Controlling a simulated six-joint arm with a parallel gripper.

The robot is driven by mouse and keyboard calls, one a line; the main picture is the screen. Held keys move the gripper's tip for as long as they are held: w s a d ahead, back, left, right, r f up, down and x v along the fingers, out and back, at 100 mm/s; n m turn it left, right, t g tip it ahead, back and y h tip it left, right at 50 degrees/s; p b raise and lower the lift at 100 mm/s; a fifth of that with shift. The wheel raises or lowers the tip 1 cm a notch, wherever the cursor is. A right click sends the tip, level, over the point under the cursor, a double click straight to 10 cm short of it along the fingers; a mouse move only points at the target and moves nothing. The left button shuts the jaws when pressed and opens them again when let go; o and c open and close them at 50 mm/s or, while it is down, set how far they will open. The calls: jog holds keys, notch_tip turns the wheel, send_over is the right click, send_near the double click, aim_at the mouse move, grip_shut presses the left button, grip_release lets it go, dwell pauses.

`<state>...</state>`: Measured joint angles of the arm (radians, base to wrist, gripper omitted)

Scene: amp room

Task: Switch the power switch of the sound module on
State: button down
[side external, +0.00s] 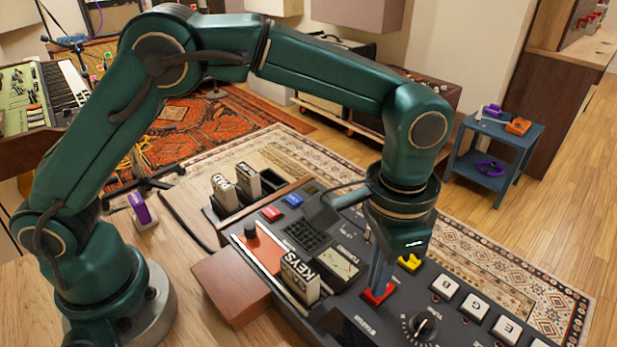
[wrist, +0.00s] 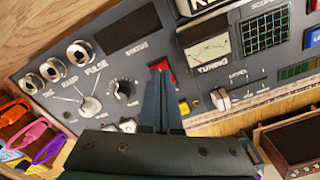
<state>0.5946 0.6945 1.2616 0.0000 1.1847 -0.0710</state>
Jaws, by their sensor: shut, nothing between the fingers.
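The sound module (side external: 345,328) is a long dark panel with many controls, lying on the wooden bench. A red switch (side external: 379,294) sits in its front part. My gripper (side external: 376,288) points down with its fingers shut and empty, its tips at the red switch, seemingly touching it. In the wrist view my gripper (wrist: 158,72) partly covers the red switch (wrist: 164,67). I cannot read a label on this switch, nor tell which way it is tipped.
A tuning meter (wrist: 207,50), a level slider (wrist: 220,98) and knobs (wrist: 90,105) surround the switch. A yellow control (side external: 409,262) and white lettered keys (side external: 474,306) lie to its right. A KEYS cartridge (side external: 300,278) stands upright to its left.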

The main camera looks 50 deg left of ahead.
jog(key=shift+f, duration=0.6)
jog(key=shift+r, duration=3.55)
